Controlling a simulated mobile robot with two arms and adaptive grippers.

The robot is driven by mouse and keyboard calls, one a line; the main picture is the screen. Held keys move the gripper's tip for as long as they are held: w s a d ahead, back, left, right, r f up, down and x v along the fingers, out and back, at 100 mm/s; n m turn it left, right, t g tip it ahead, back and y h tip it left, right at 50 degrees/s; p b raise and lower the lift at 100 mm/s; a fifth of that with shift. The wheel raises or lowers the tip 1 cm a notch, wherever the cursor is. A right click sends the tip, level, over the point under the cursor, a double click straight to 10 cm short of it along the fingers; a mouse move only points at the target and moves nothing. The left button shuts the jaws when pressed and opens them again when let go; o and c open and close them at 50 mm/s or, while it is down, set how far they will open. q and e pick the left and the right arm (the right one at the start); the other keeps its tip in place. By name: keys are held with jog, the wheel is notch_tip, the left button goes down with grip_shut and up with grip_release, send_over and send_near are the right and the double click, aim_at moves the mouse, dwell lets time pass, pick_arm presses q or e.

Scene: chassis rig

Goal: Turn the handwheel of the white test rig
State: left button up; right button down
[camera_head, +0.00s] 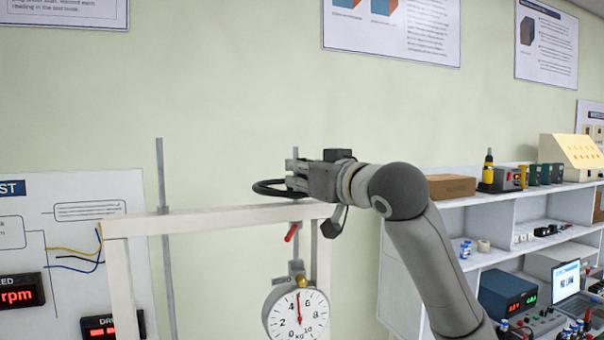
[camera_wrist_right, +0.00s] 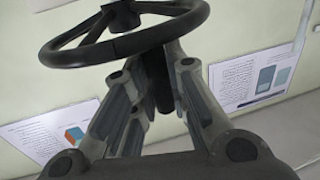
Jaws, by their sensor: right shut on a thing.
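The handwheel (camera_head: 259,188) is a dark ring lying nearly flat above the top beam of the white test rig (camera_head: 215,219). My right gripper (camera_head: 293,178) reaches in from the right and is shut at the wheel's right side, hiding that part of it. In the right wrist view the wheel's dark rim and spokes (camera_wrist_right: 125,46) show at the top. The fingers (camera_wrist_right: 160,62) there close around a dark part at the wheel's near side; whether it is rim or handle is unclear. My left gripper is not in view.
A round dial gauge (camera_head: 298,318) hangs under the beam, below a small red lever (camera_head: 291,232). A grey upright rod (camera_head: 165,240) stands left of the wheel. A white shelf (camera_head: 480,205) with boxes and instruments stands at right. The wall behind the wheel is bare.

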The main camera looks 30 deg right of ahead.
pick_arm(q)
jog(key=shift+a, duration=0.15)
pick_arm(e)
jog(key=shift+a+f, duration=0.1)
jog(key=shift+a, duration=0.05)
jog(key=c, duration=1.4)
grip_release()
jog(key=shift+w+a, duration=0.1)
jog(key=shift+a, duration=0.05)
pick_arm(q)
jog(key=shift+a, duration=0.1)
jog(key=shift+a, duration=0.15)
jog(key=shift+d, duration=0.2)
pick_arm(e)
jog(key=s, duration=1.2)
jog(key=shift+d, duration=0.2)
